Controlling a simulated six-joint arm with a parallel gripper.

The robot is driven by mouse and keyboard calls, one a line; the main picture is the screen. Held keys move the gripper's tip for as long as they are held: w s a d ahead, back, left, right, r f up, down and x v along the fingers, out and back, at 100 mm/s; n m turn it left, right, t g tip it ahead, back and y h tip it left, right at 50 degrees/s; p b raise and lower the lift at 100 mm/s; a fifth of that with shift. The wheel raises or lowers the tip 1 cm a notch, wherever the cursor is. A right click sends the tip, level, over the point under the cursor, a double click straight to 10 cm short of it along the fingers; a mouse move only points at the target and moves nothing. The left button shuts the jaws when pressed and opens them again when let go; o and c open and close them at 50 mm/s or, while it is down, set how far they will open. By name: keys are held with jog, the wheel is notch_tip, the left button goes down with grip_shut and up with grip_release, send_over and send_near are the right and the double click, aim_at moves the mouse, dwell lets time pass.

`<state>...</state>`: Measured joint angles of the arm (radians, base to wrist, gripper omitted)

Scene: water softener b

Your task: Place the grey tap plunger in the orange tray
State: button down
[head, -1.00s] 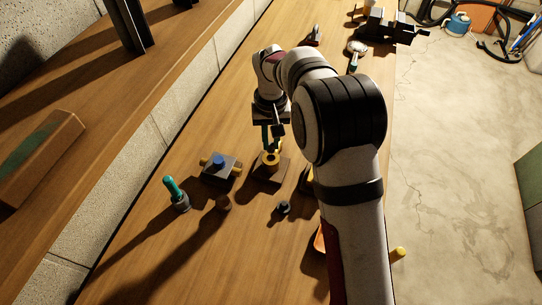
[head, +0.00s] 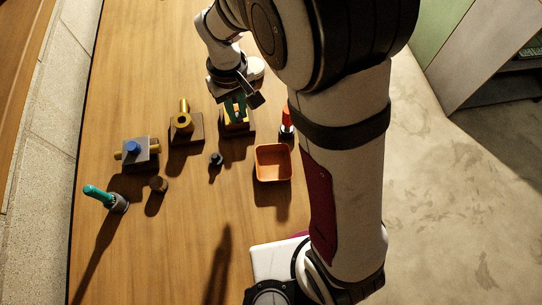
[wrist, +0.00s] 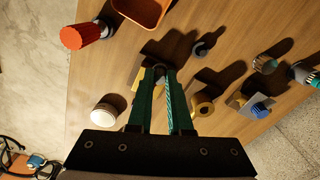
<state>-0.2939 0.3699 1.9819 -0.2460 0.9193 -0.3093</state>
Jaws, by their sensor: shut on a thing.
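My gripper (wrist: 161,76) has two teal fingers close together on a dark grey piece (wrist: 160,72), apparently the grey tap plunger, mostly hidden between the fingertips. It is at a yellow fitting on a dark base (head: 237,128), also partly visible past the fingers in the wrist view (wrist: 139,79). In the head view my gripper (head: 237,108) is over this fitting. I cannot tell whether the plunger is still seated there. The orange tray (head: 273,178) stands nearer in the head view, right of the fitting, and looks empty. The wrist view cuts it off at the top (wrist: 150,14).
A brass fitting on a block (head: 183,121), a block with a blue knob (head: 133,148), a small dark knob (head: 215,160), a brown peg (head: 158,184) and a teal-handled piece (head: 98,193) stand left. A red-topped bottle (head: 287,120) stands beside the tray. A white round item (wrist: 107,108) is near my gripper.

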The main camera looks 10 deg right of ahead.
send_over(274, 165)
notch_tip(274, 165, down, 11)
jog(key=shift+r, duration=0.15)
jog(key=c, duration=0.8)
grip_release()
jog(key=shift+c, duration=0.2)
notch_tip(274, 165, up, 12)
jog(key=s+r+m+y, duration=0.1)
jog(key=s+r+m, duration=0.3)
jog(key=s+m, duration=0.1)
jog(key=s+r+m, duration=0.3)
jog(key=s+m, duration=0.1)
jog(key=s, duration=0.4)
jog(key=shift+s+r+m+y, duration=0.3)
jog(key=shift+r+m+y, duration=0.05)
jog(key=shift+m+y, duration=0.05)
